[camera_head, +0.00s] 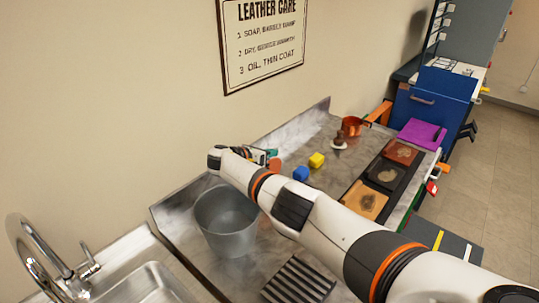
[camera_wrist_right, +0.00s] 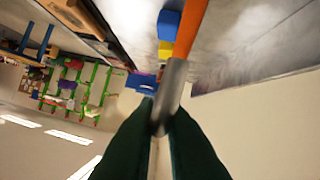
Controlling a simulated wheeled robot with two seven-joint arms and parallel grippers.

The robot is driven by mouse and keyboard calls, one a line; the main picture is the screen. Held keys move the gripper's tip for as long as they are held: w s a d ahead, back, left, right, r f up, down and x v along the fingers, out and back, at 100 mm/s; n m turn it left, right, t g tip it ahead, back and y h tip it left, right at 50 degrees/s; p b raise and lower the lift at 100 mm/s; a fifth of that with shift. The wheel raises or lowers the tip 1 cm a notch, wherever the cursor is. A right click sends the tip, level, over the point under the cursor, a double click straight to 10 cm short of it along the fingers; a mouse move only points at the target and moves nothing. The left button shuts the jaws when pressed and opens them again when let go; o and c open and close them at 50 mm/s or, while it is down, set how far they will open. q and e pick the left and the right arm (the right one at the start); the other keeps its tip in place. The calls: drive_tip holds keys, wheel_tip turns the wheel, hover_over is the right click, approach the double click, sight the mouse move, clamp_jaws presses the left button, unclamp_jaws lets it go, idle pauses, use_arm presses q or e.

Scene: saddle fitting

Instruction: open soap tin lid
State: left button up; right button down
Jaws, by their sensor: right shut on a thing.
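My right gripper (camera_head: 267,157) is at the back of the grey counter, beyond the bucket. In the right wrist view its dark fingers (camera_wrist_right: 168,125) are shut on a narrow grey metal part with an orange part (camera_wrist_right: 190,25) beyond it. My arm hides part of this spot. My left gripper is not in view.
A blue block (camera_head: 301,173) and a yellow block (camera_head: 316,160) lie just right of the gripper. A metal bucket (camera_head: 226,225) stands nearer, beside the sink (camera_head: 150,284). A copper mug (camera_head: 352,126) and a dark tray of leather pieces (camera_head: 358,189) are farther right. The wall is close behind.

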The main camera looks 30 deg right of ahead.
drive_tip(key=shift+w+a+f, duration=0.25)
drive_tip(key=shift+w, duration=0.05)
drive_tip(key=shift+f, duration=0.1)
drive_tip(key=c, duration=1.8)
unclamp_jaws()
drive_tip(key=shift+o, duration=1.4)
drive_tip(key=shift+w, duration=0.2)
